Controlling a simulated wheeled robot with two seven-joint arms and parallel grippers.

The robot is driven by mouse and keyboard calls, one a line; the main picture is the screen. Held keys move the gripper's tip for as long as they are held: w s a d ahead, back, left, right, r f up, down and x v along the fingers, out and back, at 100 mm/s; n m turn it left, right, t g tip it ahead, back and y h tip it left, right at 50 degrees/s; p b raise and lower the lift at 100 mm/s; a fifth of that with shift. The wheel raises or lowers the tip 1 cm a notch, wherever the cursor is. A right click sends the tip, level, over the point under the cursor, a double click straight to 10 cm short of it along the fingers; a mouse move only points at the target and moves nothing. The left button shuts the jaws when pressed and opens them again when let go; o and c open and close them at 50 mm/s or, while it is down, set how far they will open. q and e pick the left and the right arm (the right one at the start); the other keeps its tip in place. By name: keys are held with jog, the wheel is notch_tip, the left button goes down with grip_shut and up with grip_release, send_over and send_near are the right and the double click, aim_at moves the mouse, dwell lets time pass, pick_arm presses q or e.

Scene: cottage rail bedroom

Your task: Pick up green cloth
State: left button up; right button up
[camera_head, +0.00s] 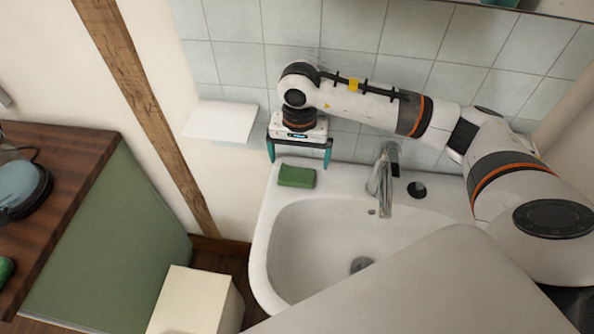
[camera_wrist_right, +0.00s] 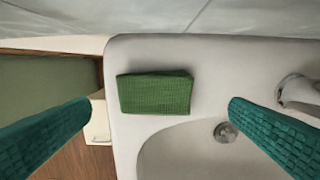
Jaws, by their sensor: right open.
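The green cloth (camera_head: 297,176) is a small folded rectangle lying on the back left corner of the white sink (camera_head: 262,262). In the right wrist view the cloth (camera_wrist_right: 155,92) lies flat on the rim, between the two teal fingers in the picture. My right gripper (camera_head: 299,156) points down above the cloth, with its fingers wide apart and nothing between them. It looks apart from the cloth. My left gripper is not in view.
A chrome faucet (camera_head: 384,178) stands to the right of the cloth. A white shelf (camera_head: 220,121) juts from the wall at left. A cream box (camera_head: 195,300) stands on the floor by the green-sided wooden counter (camera_head: 110,245). A tiled wall is close behind.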

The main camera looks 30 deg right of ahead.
aim_at(297, 171)
jog(key=shift+w+f, duration=0.1)
jog(key=shift+f, duration=0.2)
jog(key=f, duration=0.1)
jog(key=f+p, duration=0.1)
jog(key=f, duration=0.1)
jog(key=f+p, duration=0.1)
jog(key=shift+a+f, duration=0.2)
jog(key=shift+a, duration=0.05)
jog(key=shift+f, duration=0.25)
jog(key=c, duration=1)
notch_tip(297, 171, up, 9)
jog(key=shift+w+f+b, duration=0.1)
jog(key=shift+b, duration=0.95)
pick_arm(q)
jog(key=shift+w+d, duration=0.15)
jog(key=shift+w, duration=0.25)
pick_arm(e)
jog(key=shift+r, duration=0.65)
